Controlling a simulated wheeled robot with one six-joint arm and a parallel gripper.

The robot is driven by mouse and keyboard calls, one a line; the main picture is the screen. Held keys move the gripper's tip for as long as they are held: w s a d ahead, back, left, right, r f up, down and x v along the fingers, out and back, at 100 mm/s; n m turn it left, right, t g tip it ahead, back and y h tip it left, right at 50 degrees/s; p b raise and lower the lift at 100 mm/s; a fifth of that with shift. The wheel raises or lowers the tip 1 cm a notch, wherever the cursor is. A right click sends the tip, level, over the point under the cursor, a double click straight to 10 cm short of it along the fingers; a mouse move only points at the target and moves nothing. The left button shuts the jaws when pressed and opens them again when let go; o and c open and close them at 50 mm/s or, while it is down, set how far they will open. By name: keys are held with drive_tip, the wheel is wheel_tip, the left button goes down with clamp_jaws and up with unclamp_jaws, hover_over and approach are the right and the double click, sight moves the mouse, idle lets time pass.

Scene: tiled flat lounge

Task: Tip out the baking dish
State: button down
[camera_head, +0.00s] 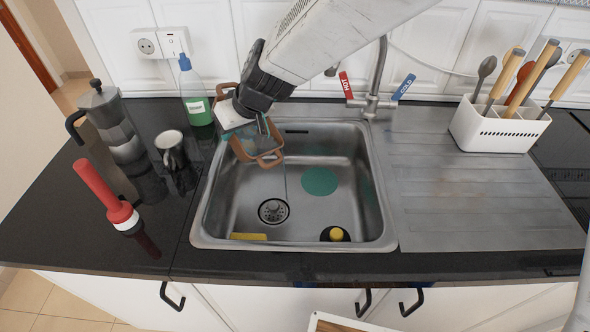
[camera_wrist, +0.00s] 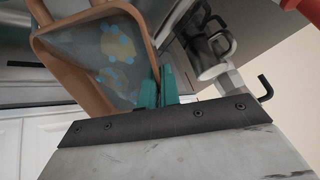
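The brown-rimmed baking dish (camera_head: 270,158) is tilted in the air over the left part of the metal sink (camera_head: 375,225). My gripper (camera_head: 264,127) is above it. In the wrist view, the teal fingers of my gripper (camera_wrist: 164,88) are closed on the rim of the baking dish (camera_wrist: 80,88). Its greyish inside shows blue and yellowish blotches; I cannot tell whether they are liquid or stuck bits. A thin pale line runs below the dish toward the drain (camera_head: 273,211); I cannot tell whether it is liquid. My gripper hides part of the dish in the head view.
A flat green disc (camera_head: 320,181), yellow sponge (camera_head: 248,236) and yellow-topped dark brush (camera_head: 336,235) lie in the sink. The tap (camera_head: 375,85) stands behind. A green bottle (camera_head: 195,95), mug (camera_head: 170,148), moka pot (camera_head: 115,125) and red plunger (camera_head: 110,195) stand left.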

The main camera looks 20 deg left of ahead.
drive_tip(key=shift+d+r+y, duration=1.55)
drive_tip(key=shift+d+y, duration=0.1)
drive_tip(key=shift+y, duration=0.05)
idle(1.0)
drive_tip(key=shift+d+r+y+b, duration=0.45)
drive_tip(key=shift+d+r+y, duration=0.05)
drive_tip(key=shift+d+y, duration=0.3)
idle(0.4)
drive_tip(key=shift+s+a+f+h, duration=0.1)
drive_tip(key=shift+a+f+h, duration=0.25)
drive_tip(key=shift+a+h, duration=0.35)
drive_tip(key=shift+a+f+h, duration=0.85)
drive_tip(key=shift+h, duration=0.05)
drive_tip(key=a+f+h, duration=0.1)
drive_tip(key=a, duration=0.1)
drive_tip(key=a+f+h, duration=0.2)
drive_tip(key=a, duration=0.1)
drive_tip(key=a+f+h, duration=0.2)
drive_tip(key=shift+w+a, duration=0.25)
drive_tip(key=a+r+h, duration=0.2)
drive_tip(key=r, duration=0.6)
drive_tip(key=a+r+h, duration=0.1)
drive_tip(key=r+h, duration=0.1)
drive_tip(key=r, duration=0.5)
drive_tip(key=shift+a+r+n+p, duration=0.3)
drive_tip(key=shift+a+r+p, duration=0.05)
drive_tip(key=shift+p, duration=0.05)
